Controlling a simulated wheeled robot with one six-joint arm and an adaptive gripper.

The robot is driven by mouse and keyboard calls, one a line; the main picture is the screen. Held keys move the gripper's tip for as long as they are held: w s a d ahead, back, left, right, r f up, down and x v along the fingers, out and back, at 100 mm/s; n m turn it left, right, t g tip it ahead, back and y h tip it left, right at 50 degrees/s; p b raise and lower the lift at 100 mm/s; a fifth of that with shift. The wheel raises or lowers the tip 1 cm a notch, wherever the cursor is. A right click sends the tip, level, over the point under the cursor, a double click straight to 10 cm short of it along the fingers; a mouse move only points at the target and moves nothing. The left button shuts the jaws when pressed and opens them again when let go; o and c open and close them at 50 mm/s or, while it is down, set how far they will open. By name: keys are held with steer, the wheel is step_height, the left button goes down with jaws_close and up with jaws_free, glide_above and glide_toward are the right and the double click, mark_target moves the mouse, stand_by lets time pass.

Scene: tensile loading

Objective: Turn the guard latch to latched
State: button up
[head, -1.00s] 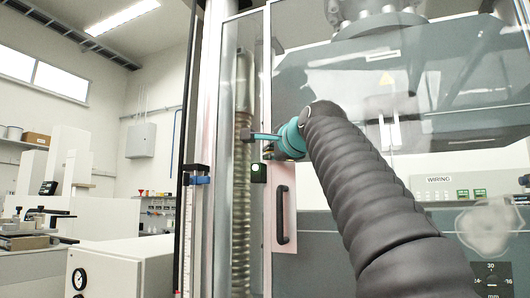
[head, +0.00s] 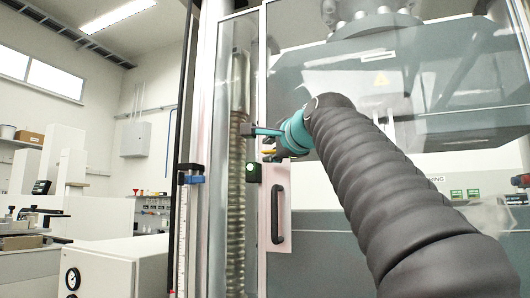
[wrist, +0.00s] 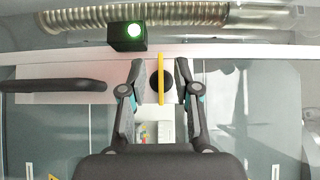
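The guard latch (wrist: 161,66) is a yellow bar on a round black hub at the edge of the clear guard door. In the wrist view it stands between my two fingertips, its length parallel to them. It shows as a small yellow piece in the head view (head: 269,152), partly hidden by my gripper. My gripper (wrist: 160,80) is open, with one finger on each side of the bar and a visible gap on both sides. In the head view my gripper (head: 264,132) is at the door edge above the black door handle (head: 278,214).
A black box with a lit green lamp (head: 250,170) sits beside the latch; it also shows in the wrist view (wrist: 134,31). A ribbed metal column (head: 237,190) stands behind the clear panel. A blue-clamped scale (head: 190,178) is farther left.

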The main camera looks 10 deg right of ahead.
steer(key=s+d, duration=0.1)
steer(key=s, duration=0.7)
steer(key=shift+s+d, duration=0.15)
steer(key=shift+s, duration=0.05)
